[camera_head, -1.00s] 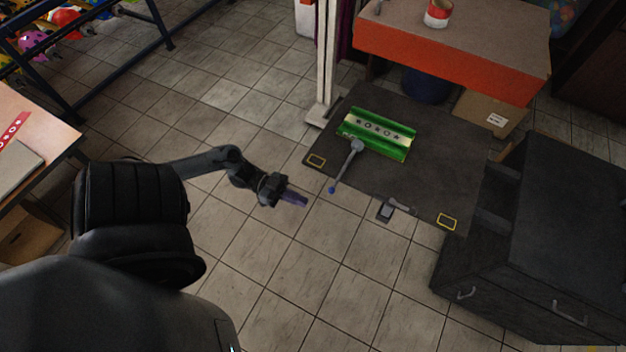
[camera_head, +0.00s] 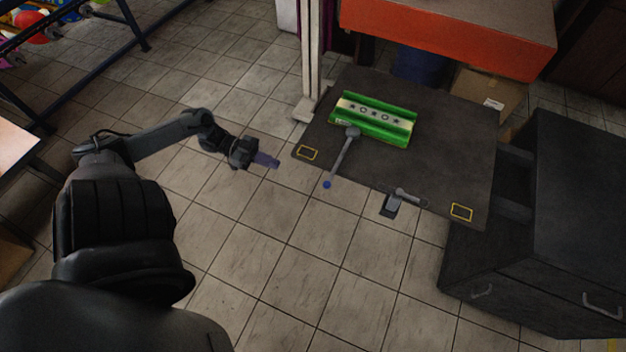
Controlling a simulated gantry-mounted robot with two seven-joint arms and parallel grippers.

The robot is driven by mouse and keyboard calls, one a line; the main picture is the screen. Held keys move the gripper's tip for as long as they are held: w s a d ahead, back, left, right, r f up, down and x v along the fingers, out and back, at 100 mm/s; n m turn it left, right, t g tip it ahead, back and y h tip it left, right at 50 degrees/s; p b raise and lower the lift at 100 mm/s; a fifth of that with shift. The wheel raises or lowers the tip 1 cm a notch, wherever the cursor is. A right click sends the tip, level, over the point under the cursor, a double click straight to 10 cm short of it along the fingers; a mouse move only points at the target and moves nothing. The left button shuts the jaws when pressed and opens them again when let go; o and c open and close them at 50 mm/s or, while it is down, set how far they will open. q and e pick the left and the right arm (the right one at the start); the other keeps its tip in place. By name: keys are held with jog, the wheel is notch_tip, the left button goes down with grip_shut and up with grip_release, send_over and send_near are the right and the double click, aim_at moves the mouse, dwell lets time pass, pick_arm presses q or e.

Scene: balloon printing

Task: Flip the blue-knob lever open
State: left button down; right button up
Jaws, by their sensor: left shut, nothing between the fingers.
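The lever (camera_head: 343,158) is a grey rod mounted at the front of the dark table, beside the green printing plate. Its blue knob (camera_head: 327,184) hangs at the low end, just past the table's front edge. My left gripper (camera_head: 268,160) is shut and empty, left of the blue knob and apart from it. It sits over the tiled floor, near the table's left corner. My right gripper is not in view.
The dark table (camera_head: 440,135) holds the green printing plate (camera_head: 374,118). A grey clamp-like part (camera_head: 392,203) sits at its front edge. A dark drawer cabinet (camera_head: 570,220) stands at right. A white post (camera_head: 311,60) rises behind the left corner. The floor in front is clear.

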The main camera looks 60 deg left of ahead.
pick_arm(q)
jog(key=shift+w, duration=0.1)
jog(key=x, duration=1.4)
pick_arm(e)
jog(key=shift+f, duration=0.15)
pick_arm(q)
jog(key=shift+d, duration=0.15)
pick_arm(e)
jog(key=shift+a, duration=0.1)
